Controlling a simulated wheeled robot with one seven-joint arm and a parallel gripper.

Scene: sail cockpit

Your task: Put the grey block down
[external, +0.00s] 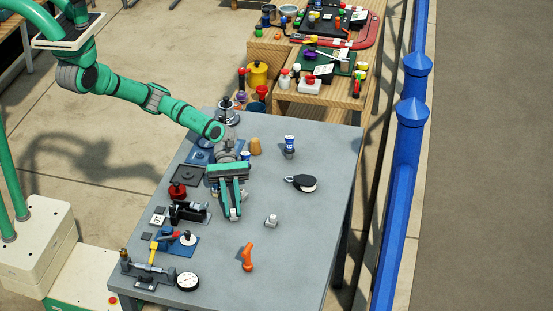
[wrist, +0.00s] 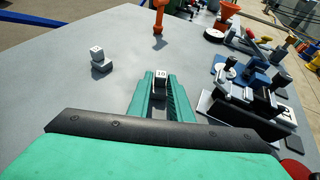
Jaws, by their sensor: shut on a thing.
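My gripper (external: 234,211) is shut on a small grey block with a marked top (wrist: 161,79). The block sits between the two green fingers (wrist: 160,92) at their tips. It also shows small at the fingertips in the external view (external: 233,213). The fingers point toward the front of the grey table (external: 315,170). Whether the block touches the tabletop, I cannot tell. A second light grey piece, seemingly two stacked parts with a marked top (wrist: 98,57), stands apart to the left in the wrist view. It also shows right of my gripper in the external view (external: 271,221).
An orange tool (external: 247,257) and a round gauge (external: 187,281) lie near the front. A dark clamp-like fixture (external: 188,212) stands close to the left of my gripper. A black and white round-headed item (external: 302,183) lies to the right. Bare tabletop surrounds these on the right.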

